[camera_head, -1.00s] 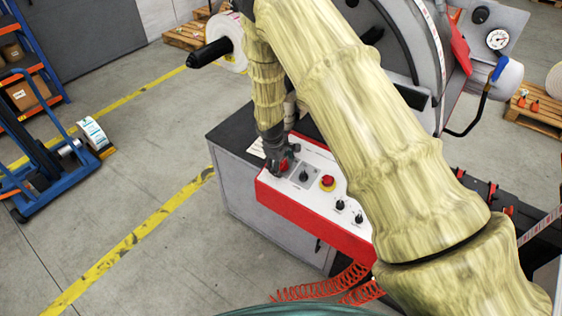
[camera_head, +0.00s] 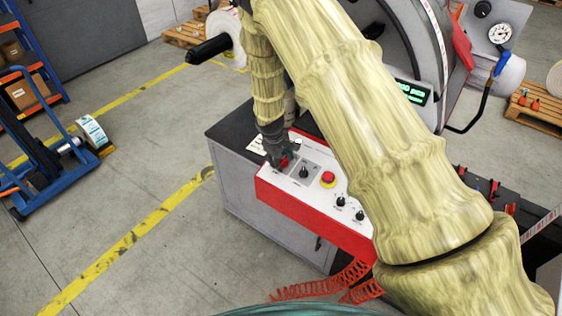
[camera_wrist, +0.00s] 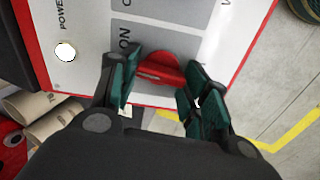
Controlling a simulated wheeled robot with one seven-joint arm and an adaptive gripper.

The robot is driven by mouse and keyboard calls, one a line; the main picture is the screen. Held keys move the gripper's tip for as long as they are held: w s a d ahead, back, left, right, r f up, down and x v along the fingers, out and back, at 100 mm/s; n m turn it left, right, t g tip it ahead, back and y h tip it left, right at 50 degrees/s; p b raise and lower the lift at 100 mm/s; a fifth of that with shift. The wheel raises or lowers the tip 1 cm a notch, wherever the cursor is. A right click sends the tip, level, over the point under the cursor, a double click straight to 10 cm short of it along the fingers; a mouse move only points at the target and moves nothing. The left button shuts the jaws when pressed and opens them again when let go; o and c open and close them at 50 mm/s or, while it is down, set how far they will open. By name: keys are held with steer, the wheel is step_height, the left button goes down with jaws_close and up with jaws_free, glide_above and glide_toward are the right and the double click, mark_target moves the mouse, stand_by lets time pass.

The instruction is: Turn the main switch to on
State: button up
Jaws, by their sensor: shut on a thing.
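The main switch is a red rotary knob (camera_wrist: 160,70) on the control panel (camera_wrist: 85,22); its handle lies roughly across the wrist view. The word ON is printed on the grey plate just left of it; other position markings are hidden. My gripper (camera_wrist: 160,78) is shut on the knob, with a dark green finger pad at each side. In the head view my gripper (camera_head: 277,157) reaches down to the left end of the panel, and only a little of the red knob (camera_head: 284,162) shows.
A black selector (camera_head: 303,173), a red emergency stop (camera_head: 328,179) and small black knobs (camera_head: 341,202) lie right of the switch. A white lamp (camera_wrist: 65,51) by POWER looks lit. A green display (camera_head: 413,92) glows on the machine. Cardboard cores (camera_wrist: 35,108) lie beside the panel.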

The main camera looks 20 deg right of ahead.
steer(key=m+b, duration=0.2)
steer(key=shift+d+m, duration=0.1)
steer(key=shift+m, duration=0.3)
steer(key=shift+r+m+b, duration=0.1)
steer(key=shift+m+b, duration=0.85)
steer(key=shift+m, duration=0.05)
steer(key=o, duration=1)
steer(key=shift+r, duration=0.1)
steer(key=v, duration=1.2)
